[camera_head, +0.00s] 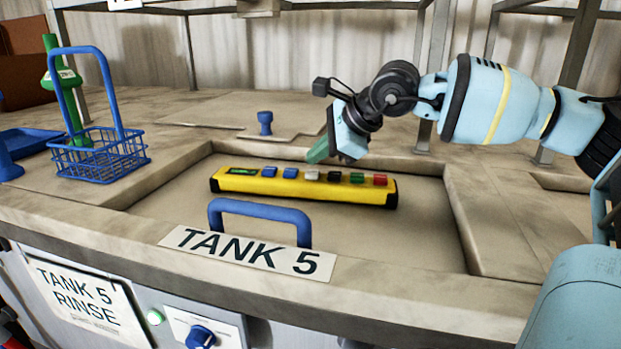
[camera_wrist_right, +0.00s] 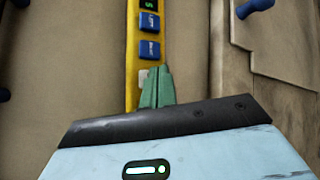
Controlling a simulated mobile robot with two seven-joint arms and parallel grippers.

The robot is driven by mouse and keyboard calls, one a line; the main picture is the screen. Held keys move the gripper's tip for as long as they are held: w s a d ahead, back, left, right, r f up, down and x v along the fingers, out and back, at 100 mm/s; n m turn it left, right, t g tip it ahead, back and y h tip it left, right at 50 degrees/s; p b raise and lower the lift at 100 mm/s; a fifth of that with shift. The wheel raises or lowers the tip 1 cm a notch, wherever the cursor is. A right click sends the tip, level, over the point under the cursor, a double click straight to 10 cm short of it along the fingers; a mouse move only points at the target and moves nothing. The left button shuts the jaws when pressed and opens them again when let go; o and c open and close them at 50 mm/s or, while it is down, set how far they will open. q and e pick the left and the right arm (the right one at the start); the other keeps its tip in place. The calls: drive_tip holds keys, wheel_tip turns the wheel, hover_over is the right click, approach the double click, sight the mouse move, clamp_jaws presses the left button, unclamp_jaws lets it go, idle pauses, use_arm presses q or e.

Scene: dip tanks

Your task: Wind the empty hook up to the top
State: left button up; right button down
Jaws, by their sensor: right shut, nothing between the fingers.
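A yellow control box (camera_head: 240,184) lies on the lid of Tank 5. From left to right it bears a small green display (camera_head: 242,171), two blue buttons (camera_head: 269,171), a pale button (camera_head: 312,175), a black one (camera_head: 334,176), a green one (camera_head: 357,178) and a red one (camera_head: 380,180). My right gripper (camera_head: 315,155) is shut and empty, its green fingers pointing down just above the box by the pale button. In the right wrist view the fingers (camera_wrist_right: 157,88) partly cover the pale button (camera_wrist_right: 142,77); contact cannot be told. I see no hook. My left gripper is out of view.
A blue lid handle (camera_head: 260,208) arches in front of the box. A blue wire basket (camera_head: 100,158) stands at the left beside a green upright tool (camera_head: 72,95). A blue knob (camera_head: 265,122) sits on the lid behind. Metal posts rise at the back.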

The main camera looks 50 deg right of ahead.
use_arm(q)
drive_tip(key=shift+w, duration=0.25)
use_arm(e)
drive_tip(key=shift+f, duration=0.1)
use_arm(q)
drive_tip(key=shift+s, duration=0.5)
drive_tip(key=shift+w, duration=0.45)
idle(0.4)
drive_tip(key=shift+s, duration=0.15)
use_arm(e)
drive_tip(key=shift+f+b, duration=0.45)
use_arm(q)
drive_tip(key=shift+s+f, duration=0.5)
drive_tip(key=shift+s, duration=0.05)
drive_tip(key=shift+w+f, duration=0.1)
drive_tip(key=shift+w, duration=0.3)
use_arm(e)
drive_tip(key=shift+f, duration=0.15)
